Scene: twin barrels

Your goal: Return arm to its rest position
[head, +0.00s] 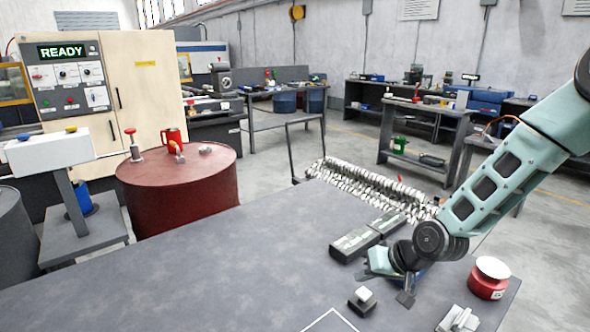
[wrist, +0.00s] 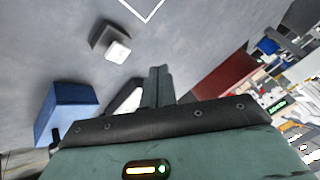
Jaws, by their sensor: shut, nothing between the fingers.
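My arm comes in from the right edge of the head view and bends down over the grey table (head: 200,270). My gripper (head: 405,298) hangs low over the table's right part. In the wrist view the fingers (wrist: 158,86) are together with nothing between them. A small dark block with a pale knob (head: 362,301) stands just left of my gripper, apart from it; it also shows in the wrist view (wrist: 112,44). A blue block (wrist: 66,112) is close beside my gripper in the wrist view, mostly hidden behind it in the head view.
Dark green cases (head: 366,238) lie right behind my gripper. A red pot with a white lid (head: 488,279) and pale metal pieces (head: 459,320) stand to its right. A red barrel (head: 185,190) bearing small items stands beyond the table. The table's left and middle are clear.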

